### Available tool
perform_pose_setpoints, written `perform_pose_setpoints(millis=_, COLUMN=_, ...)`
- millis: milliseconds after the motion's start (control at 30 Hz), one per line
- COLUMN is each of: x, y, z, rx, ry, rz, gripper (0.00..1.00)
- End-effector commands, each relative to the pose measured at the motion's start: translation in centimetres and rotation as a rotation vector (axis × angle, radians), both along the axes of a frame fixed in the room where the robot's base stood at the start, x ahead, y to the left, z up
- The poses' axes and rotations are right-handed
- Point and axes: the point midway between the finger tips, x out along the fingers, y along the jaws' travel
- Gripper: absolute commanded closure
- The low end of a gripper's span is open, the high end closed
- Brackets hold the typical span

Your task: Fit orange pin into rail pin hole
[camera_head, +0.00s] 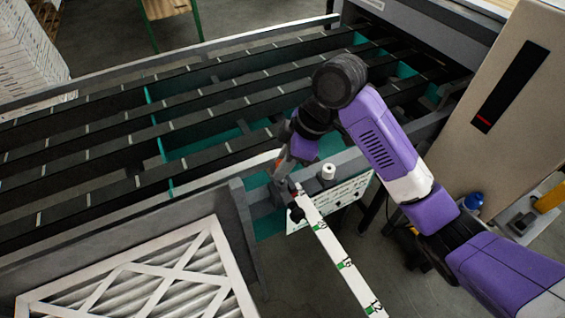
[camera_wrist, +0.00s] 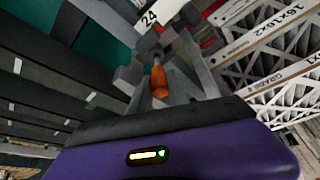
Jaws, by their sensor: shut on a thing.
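The orange pin (camera_wrist: 159,82) shows in the wrist view, between the fingers of my gripper (camera_wrist: 160,62). The gripper is shut on the pin. In the head view my gripper (camera_head: 284,176) is low beside the near frame of the conveyor, close to the end of a white rail (camera_head: 335,250) with green marks and numbers. The rail's end, marked 24 (camera_wrist: 149,18), also shows in the wrist view just beyond the fingers. The pin hole cannot be made out, and I cannot tell whether the pin's tip touches the rail.
A conveyor with dark belts (camera_head: 120,135) fills the left and back. A white-framed filter (camera_head: 140,275) lies at the front left. A white knob (camera_head: 328,172) stands on a panel beside the gripper. A beige cabinet (camera_head: 500,90) stands at the right.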

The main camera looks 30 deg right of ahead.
Motion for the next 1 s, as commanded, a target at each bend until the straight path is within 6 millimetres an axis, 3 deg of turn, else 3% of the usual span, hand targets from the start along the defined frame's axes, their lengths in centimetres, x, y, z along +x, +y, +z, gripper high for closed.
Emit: perform_pose_setpoints(millis=1000, x=0.0, y=0.0, z=-1.9, rx=0.001, ry=0.000, rz=-0.001, gripper=1.00)
